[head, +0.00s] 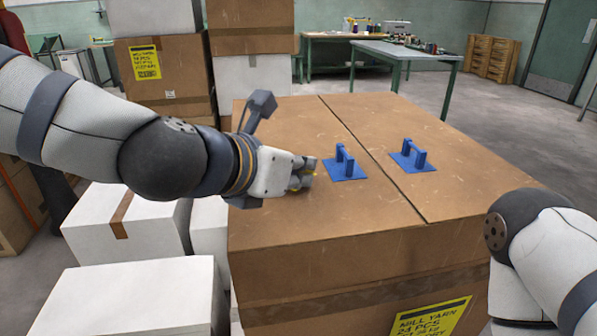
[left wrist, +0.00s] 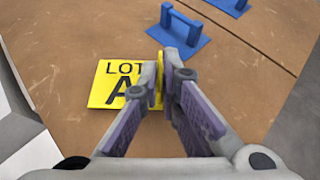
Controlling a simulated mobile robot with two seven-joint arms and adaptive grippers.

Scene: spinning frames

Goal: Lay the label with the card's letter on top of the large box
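The large cardboard box (head: 400,215) stands in front of me, its flat top split by a seam. In the left wrist view a yellow label (left wrist: 107,84) marked "LOT A" is at the box top (left wrist: 60,40), lying about flat. I cannot tell whether it touches the cardboard. My left gripper (left wrist: 161,75) points down over the label, its fingers close together with a yellow part between them. In the head view my left gripper (head: 306,172) hides most of the label; only yellow bits show. My right gripper is out of view. No card shows.
Two blue plates with upright handles stand on the box top, one (head: 344,166) just right of my left gripper, the other (head: 411,157) beyond the seam. White boxes (head: 130,225) stand at the left. A table (head: 405,52) is behind.

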